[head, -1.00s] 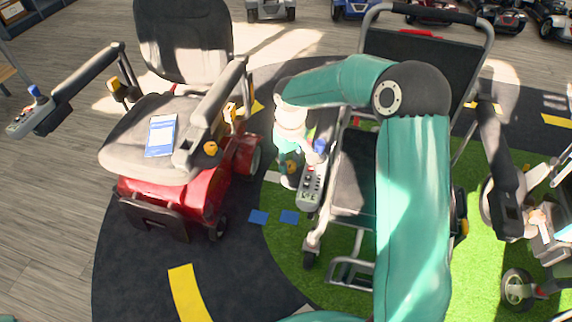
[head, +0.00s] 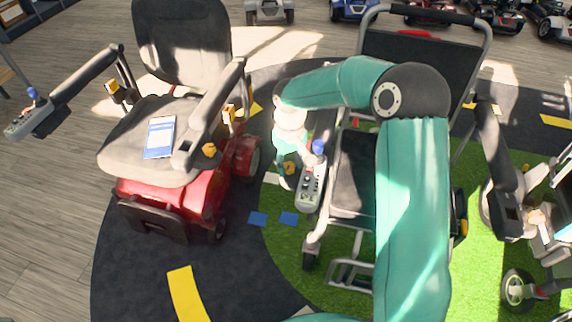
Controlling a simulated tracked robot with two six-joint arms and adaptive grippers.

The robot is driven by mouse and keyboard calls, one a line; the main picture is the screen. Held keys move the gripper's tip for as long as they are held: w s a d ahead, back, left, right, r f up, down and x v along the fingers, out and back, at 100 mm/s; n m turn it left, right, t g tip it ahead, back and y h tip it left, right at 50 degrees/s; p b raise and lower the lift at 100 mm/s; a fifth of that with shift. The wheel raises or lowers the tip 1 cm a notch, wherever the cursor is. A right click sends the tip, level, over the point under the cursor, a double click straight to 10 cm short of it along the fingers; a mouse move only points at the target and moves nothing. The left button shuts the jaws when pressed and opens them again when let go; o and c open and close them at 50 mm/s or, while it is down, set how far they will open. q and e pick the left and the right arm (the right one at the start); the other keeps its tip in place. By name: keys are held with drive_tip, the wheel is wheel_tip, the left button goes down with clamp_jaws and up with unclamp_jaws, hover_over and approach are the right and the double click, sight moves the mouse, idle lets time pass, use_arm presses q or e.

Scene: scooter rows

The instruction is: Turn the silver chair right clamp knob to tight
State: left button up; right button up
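The silver chair (head: 352,205) stands at centre right, facing me, with a silver frame and a grey seat partly hidden behind my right arm. Its joystick box (head: 310,187) sticks forward on the picture-left side. A small yellow-orange knob (head: 289,168) shows just left of that box, which is the chair's own right side. My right gripper (head: 287,172) reaches down at this knob. Its fingers are small and partly merged with the surroundings, so I cannot tell whether they grip it. The knob's pointer or setting is too small to read.
A red chair (head: 170,205) stands at the left with a blue-white card (head: 160,137) on its seat and an orange knob (head: 209,150) by its armrest. Another chair (head: 548,235) is at the right edge. Dark floor lies open at front left.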

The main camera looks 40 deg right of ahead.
sight(289, 165)
drive_tip(key=shift+w+r, duration=0.1)
drive_tip(key=shift+r, duration=0.1)
wheel_tip(289, 165, up, 12)
drive_tip(key=shift+f, duration=0.25)
idle(0.5)
